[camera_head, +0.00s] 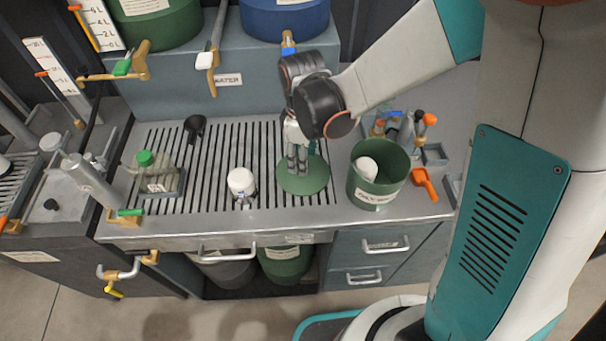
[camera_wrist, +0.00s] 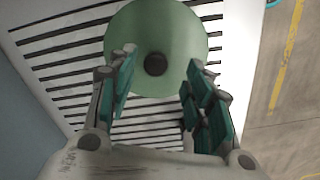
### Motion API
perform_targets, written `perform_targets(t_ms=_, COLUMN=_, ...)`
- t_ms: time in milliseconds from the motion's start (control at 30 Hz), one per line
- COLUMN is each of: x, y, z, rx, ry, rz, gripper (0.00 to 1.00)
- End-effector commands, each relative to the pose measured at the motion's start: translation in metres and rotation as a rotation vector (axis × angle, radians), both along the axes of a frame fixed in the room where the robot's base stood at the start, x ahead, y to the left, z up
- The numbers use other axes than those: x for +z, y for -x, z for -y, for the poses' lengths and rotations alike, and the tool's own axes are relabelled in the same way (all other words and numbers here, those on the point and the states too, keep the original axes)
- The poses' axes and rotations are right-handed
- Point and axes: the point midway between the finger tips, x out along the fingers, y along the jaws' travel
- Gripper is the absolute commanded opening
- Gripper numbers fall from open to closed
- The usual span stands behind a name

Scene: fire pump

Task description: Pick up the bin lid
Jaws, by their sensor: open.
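The bin lid (camera_head: 303,181) is a round green disc lying on the slatted metal grate of the counter. In the wrist view the lid (camera_wrist: 184,38) shows a dark round knob (camera_wrist: 155,64) near its middle. My gripper (camera_head: 297,163) points down over the lid in the head view and hides part of it. In the wrist view my gripper (camera_wrist: 157,75) is open, its two teal-padded fingers apart on either side of the knob. Nothing is between the fingers. I cannot tell the exact height of the fingertips above the lid.
A green bin (camera_head: 357,188) holding a white object stands just right of the lid. A white-capped bottle (camera_head: 241,183) stands to the left, and a green-capped container (camera_head: 160,178) farther left. An orange scoop (camera_head: 425,184) and a tool holder are at the right. Blue and green tanks stand behind.

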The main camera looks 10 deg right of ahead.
Motion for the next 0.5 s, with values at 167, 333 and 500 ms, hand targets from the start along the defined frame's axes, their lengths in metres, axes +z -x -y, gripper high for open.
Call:
perform_targets(t_ms=167, x=-0.03, y=-0.005, z=0.002, rx=0.0, ry=0.0, rz=0.0, gripper=0.47)
perform_targets(t_ms=333, x=-0.044, y=-0.005, z=0.002, rx=0.0, ry=0.0, rz=0.0, gripper=0.47)
perform_targets(t_ms=500, x=-0.042, y=-0.005, z=0.002, rx=0.0, ry=0.0, rz=0.0, gripper=0.47)
